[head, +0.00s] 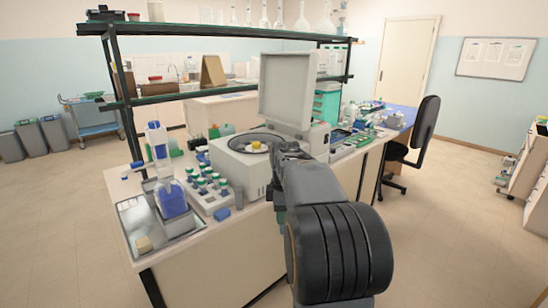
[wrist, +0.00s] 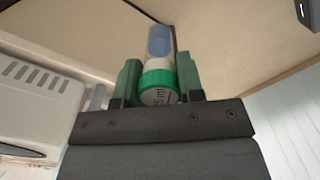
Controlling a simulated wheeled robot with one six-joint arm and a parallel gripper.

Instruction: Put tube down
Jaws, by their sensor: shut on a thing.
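My gripper (wrist: 159,82) is shut on a tube (wrist: 160,66) with a green cap in the wrist view. The cap faces the wrist camera and carries "5 ml" lettering; a pale section and a blue section show beyond it. The green fingers stand on both sides of the cap. In the head view my gripper (head: 278,196) is beside the front right side of the white centrifuge (head: 228,170), partly hidden by my arm. I cannot make out the held tube there. A rack (head: 212,205) of tubes with green and blue caps stands left of the centrifuge.
The centrifuge lid (head: 288,88) is raised, and a small yellow item (head: 256,146) shows in the bowl. A shelf (head: 200,33) spans above.

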